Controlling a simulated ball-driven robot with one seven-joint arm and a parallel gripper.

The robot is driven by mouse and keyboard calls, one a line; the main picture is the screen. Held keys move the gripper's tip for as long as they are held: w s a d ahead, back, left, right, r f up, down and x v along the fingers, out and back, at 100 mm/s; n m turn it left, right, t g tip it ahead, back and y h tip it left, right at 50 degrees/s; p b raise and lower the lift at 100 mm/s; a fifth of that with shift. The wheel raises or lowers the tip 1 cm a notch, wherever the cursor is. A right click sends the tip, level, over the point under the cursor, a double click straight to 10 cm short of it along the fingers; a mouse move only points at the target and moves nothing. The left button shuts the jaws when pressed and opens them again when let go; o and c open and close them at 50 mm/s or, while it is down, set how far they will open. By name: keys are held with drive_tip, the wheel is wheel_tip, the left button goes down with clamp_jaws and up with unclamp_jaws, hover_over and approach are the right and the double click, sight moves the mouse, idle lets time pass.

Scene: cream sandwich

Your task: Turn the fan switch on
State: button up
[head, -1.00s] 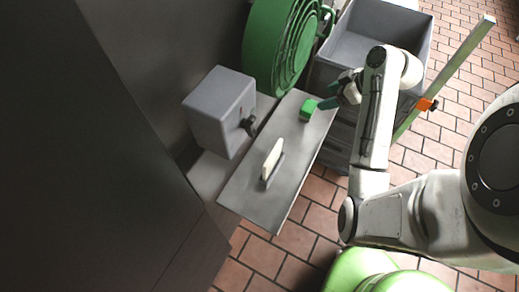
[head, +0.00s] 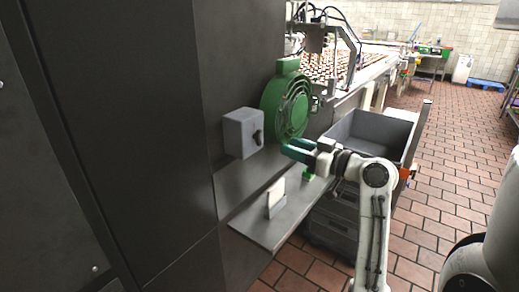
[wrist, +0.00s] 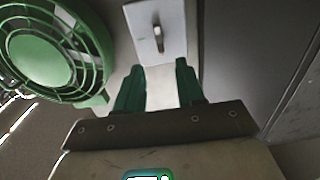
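The fan switch is a black knob (head: 257,138) on the front of a grey box (head: 238,134) fixed to the dark wall. In the wrist view, the box (wrist: 175,22) is at top centre and its knob (wrist: 158,40) stands roughly upright. The green fan (head: 288,108) is right of the box; it also shows at the left of the wrist view (wrist: 42,62). My gripper (head: 289,149) is to the right of the knob and slightly lower, apart from it. Its green fingers are spread with a gap between them in the wrist view (wrist: 157,82), pointing toward the box.
Grey crates (head: 372,128) stand to the right. A large dark cabinet (head: 120,120) fills the left. Tiled floor lies open at right.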

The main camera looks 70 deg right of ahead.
sight(258, 137)
drive_tip(key=p+x, duration=0.1)
drive_tip(key=x, duration=0.9)
drive_tip(key=shift+p, duration=0.4)
drive_tip(key=shift+d, duration=0.1)
drive_tip(key=shift+s, duration=0.1)
clamp_jaws()
